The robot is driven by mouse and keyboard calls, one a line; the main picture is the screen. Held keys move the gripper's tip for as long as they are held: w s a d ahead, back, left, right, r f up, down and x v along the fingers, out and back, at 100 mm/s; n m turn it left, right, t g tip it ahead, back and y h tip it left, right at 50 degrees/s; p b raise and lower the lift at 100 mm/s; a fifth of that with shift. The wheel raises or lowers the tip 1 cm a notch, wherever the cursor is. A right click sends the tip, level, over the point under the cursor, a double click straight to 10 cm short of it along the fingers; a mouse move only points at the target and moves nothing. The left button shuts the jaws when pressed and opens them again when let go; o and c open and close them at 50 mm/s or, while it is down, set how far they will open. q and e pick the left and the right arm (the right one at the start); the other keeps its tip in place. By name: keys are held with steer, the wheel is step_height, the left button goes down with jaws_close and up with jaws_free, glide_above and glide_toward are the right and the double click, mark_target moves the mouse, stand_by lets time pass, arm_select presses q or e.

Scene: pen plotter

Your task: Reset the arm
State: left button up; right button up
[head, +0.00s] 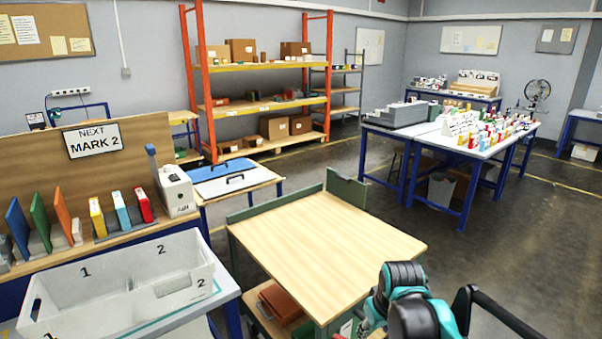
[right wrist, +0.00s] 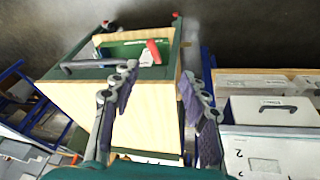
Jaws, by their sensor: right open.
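My right arm (head: 405,300), teal and dark grey, enters at the bottom right of the head view, beside the front right corner of the wooden-topped cart (head: 325,250). In the right wrist view my right gripper (right wrist: 160,90) has its two fingers spread wide, with nothing held between them. The cart (right wrist: 145,130) shows beyond and between the fingers, with no clear contact. The fingertips cannot be made out clearly in the head view. My left gripper is in neither view.
A white bin (head: 50,312) marked 1 and 2 stands at the lower left. A sign (head: 92,139) reads "NEXT MARK 2" above colored upright pieces. A white-topped table (head: 440,138) with blue legs stands at the back right. The cart top and the floor at right are clear.

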steer(key=s+f+m+t, duration=0.2)
steer(key=s+m+t, duration=0.1)
steer(key=s, duration=1.2)
steer(key=shift+s+m+t, duration=0.3)
steer(key=shift+s, duration=0.1)
